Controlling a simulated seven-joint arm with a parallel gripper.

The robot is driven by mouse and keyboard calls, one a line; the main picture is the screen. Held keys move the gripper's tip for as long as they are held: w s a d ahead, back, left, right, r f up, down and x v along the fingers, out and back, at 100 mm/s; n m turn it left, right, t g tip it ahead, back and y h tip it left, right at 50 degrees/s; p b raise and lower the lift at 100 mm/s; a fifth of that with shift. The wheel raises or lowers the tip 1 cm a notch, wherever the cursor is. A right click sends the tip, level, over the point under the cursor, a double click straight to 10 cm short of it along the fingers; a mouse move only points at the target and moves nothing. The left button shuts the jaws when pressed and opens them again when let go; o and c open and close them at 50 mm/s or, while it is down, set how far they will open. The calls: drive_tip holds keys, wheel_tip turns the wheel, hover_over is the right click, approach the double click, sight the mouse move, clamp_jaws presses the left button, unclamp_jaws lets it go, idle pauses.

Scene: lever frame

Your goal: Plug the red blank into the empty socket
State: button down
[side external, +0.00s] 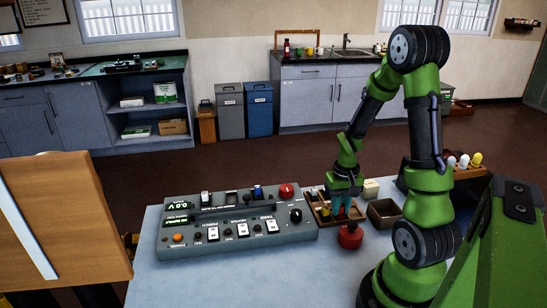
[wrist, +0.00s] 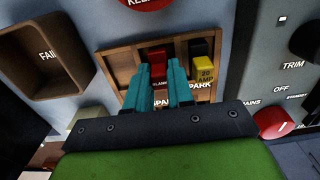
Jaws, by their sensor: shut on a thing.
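The red blank (wrist: 157,55) shows in the wrist view between the tips of my teal fingers, at a compartment of the wooden tray (wrist: 118,58). My gripper (wrist: 164,72) is shut on it, pointing down into the tray. I cannot tell whether the blank still touches the tray floor. In the side view my gripper (side external: 345,208) is over the wooden tray (side external: 317,207), right of the grey console (side external: 240,237), and the fingers hide the blank. Plug-like parts, including a blue one (side external: 258,191), stand along the console's upper side. The empty socket cannot be made out clearly.
A black and yellow 20 amp plug (wrist: 202,65) sits right beside my fingers. A bin marked FAIL (wrist: 45,52) lies beside the tray. A red button (side external: 350,235) stands in front of the tray, and a red knob (side external: 287,190) rises from the console. The table front is clear.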

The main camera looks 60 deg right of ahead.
wheel_tip(320, 180, up, 8)
drive_tip(key=shift+w+r, duration=0.1)
drive_tip(key=shift+r, duration=0.1)
drive_tip(key=w+a, duration=0.1)
drive_tip(key=w, duration=0.4)
drive_tip(key=w+a+r, duration=0.1)
drive_tip(key=w, duration=0.4)
drive_tip(key=w+a+r, duration=0.1)
drive_tip(key=w+a, duration=0.1)
drive_tip(key=w, duration=0.3)
drive_tip(key=shift+w+r, duration=0.25)
drive_tip(key=w+a, duration=1)
drive_tip(key=w, duration=0.2)
drive_tip(key=shift+s+a+f, duration=0.1)
drive_tip(key=shift+a+f, duration=0.1)
drive_tip(key=shift+f, duration=1.3)
drive_tip(key=shift+s+a+f, duration=0.1)
drive_tip(key=shift+a+f, duration=0.05)
drive_tip(key=shift+f, duration=1.35)
drive_tip(key=shift+f, duration=0.7)
drive_tip(key=shift+c, duration=2.1)
unclamp_jaws()
